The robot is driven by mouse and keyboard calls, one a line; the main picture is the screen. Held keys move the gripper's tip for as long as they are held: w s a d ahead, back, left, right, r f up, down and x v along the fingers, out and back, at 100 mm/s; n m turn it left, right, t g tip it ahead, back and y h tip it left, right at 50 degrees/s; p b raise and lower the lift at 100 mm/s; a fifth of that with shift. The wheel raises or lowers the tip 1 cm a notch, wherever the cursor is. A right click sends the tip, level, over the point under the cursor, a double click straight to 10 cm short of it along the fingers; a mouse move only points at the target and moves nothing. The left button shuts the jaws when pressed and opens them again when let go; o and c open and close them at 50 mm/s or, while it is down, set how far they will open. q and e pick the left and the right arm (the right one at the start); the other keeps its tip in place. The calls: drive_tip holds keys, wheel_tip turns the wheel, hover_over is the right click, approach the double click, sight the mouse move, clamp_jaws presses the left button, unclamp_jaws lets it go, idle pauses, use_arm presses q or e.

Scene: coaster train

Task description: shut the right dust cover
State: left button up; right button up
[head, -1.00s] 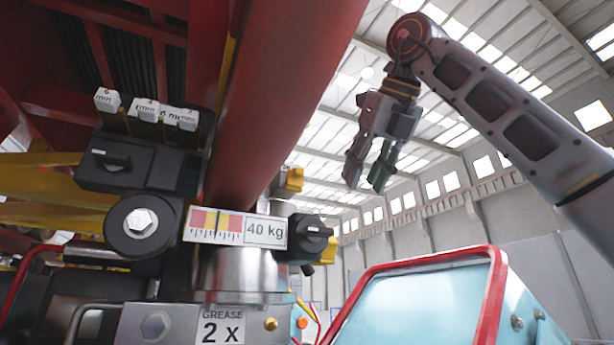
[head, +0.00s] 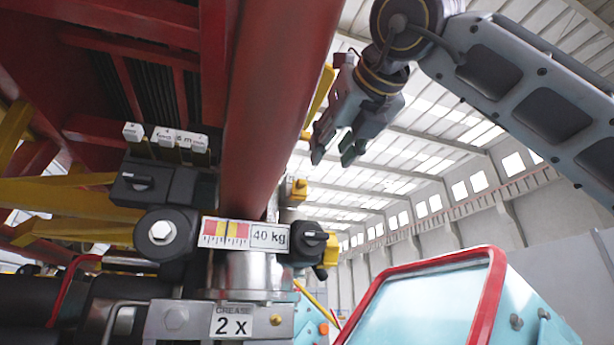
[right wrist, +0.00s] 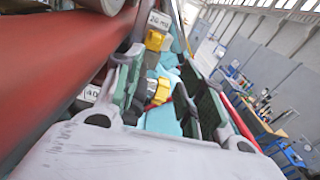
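A black knob housing (head: 311,245) with a yellow part (head: 331,250) on its right side sits at the right end of the 40 kg label. A second yellow part (head: 298,189) is above it, beside the red column. I cannot tell which piece is the right dust cover or how far it is open. My right gripper (head: 333,155) is open and empty, above and right of these parts, fingers pointing down. In the right wrist view, yellow parts (right wrist: 154,40) and (right wrist: 161,91) show between its spread fingers (right wrist: 158,100), apart from them. My left gripper is out of view.
A thick red column (head: 275,100) runs close to the left of the right gripper. A light blue box with a red rim (head: 497,290) stands at lower right. A metal block with a grease label (head: 232,322) is below. Open air lies right of the column.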

sight(300, 190)
drive_tip(key=shift+a+r+m+y, duration=0.3)
drive_tip(key=shift+a+r+y, duration=0.1)
drive_tip(key=shift+a, duration=0.05)
drive_tip(key=p+x, duration=0.4)
drive_tip(key=x, duration=1)
drive_tip(key=shift+p, duration=0.4)
drive_tip(key=shift+d, duration=0.1)
drive_tip(key=shift+r, duration=0.1)
drive_tip(key=c, duration=0.7)
